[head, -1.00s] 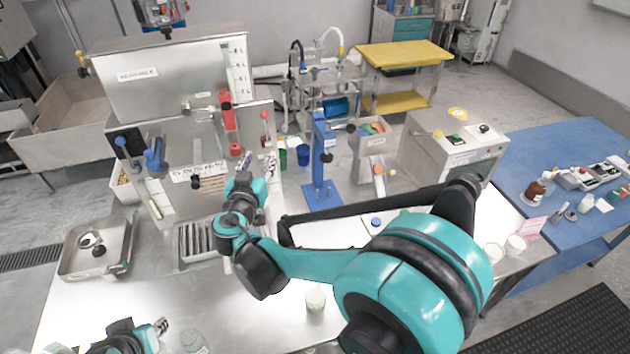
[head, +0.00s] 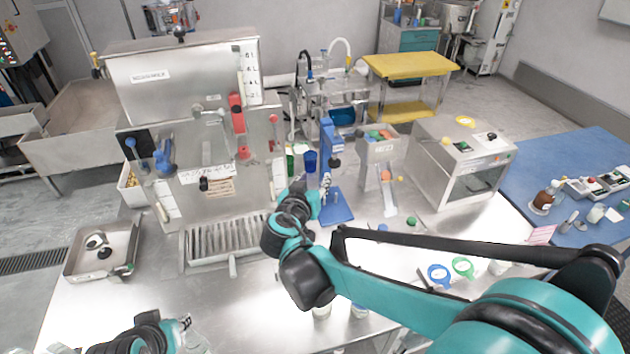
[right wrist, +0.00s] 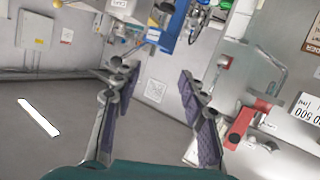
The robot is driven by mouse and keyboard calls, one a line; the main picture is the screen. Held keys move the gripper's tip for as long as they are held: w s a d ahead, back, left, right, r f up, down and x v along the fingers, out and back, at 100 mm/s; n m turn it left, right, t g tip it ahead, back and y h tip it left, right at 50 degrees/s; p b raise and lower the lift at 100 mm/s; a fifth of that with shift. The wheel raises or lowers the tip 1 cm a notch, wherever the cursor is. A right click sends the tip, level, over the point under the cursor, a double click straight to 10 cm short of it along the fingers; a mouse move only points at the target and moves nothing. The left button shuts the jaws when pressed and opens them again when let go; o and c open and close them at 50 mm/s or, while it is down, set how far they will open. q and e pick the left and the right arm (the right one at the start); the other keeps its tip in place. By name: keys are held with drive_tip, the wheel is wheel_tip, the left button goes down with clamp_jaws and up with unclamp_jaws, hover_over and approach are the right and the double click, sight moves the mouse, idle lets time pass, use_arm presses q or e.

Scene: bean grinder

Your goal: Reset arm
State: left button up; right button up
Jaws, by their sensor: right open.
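My right arm comes in from the right of the head view. Its gripper (head: 325,186) is over the bench, in front of the blue stand (head: 331,150). In the right wrist view the two purple-padded fingers (right wrist: 155,100) are wide apart with nothing between them. My left gripper (head: 186,324) shows only in part at the bottom left of the head view. Its fingers are too small and cut off to tell whether they are open.
A large steel machine (head: 185,85) with red and blue levers stands at the back left. A steel tray (head: 72,262) lies left. A steel box machine (head: 440,165) stands right. Blue and green rings (head: 462,267) lie beneath my right arm. A blue table (head: 560,150) is farther right.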

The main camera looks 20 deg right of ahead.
drive_tip(key=s+d+f+n+g+y+b, duration=0.1)
drive_tip(key=s+d+f+g+y+b, duration=0.15)
drive_tip(key=s+f, duration=0.3)
drive_tip(key=s+d+f+n+g+y+b, duration=0.1)
drive_tip(key=s+d+f+g+b, duration=0.15)
drive_tip(key=s+f, duration=0.35)
drive_tip(key=s+a+f+n+y+b, duration=0.1)
drive_tip(key=s+a+f+y+b, duration=0.1)
drive_tip(key=s, duration=0.4)
drive_tip(key=s+a+f+n+y+b, duration=0.1)
drive_tip(key=s+a+f+y+b, duration=0.1)
drive_tip(key=s, duration=0.4)
wheel_tip(320, 180, down, 2)
drive_tip(key=shift+a+f+n+g, duration=0.2)
drive_tip(key=shift+a+n+g, duration=0.1)
drive_tip(key=shift+a, duration=0.55)
